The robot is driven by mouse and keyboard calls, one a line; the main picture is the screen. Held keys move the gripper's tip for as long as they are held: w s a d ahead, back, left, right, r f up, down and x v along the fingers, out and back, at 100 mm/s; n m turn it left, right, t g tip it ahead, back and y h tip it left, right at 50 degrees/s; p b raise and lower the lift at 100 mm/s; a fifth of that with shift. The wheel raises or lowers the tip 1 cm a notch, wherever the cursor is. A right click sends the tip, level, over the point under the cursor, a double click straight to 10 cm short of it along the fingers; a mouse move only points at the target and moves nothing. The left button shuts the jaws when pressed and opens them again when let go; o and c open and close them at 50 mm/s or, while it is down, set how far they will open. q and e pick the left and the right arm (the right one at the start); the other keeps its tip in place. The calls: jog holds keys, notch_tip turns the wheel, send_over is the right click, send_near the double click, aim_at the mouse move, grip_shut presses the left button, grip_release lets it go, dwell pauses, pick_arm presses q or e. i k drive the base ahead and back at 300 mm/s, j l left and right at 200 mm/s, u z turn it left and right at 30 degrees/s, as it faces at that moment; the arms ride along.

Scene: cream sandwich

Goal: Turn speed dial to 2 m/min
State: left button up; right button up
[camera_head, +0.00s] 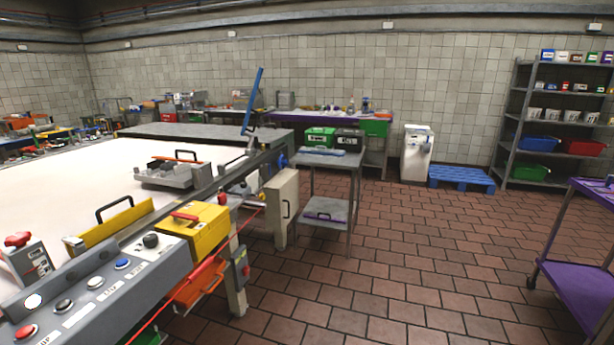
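A grey control panel (130,292) slopes across the lower left, beside the machine's white belt (70,195). A black knob (151,240) sits on a pale label plate at the panel's far end and looks like the speed dial. Its pointer and scale are too small to read. A blue button (122,264), a grey button (95,283), a dark button (64,305), a white button (33,300) and a red button (25,332) sit nearer on the panel. Neither of my grippers is in view.
A yellow box with a red handle (196,228) stands just beyond the knob. A red emergency button (18,240) stands at the left. A grey trolley (331,160) and a blue pallet (461,178) stand further back. The tiled floor at the right is mostly clear.

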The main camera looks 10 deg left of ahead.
aim_at(151, 240)
jog(key=k+l+u, duration=0.1)
jog(key=u, duration=1.55)
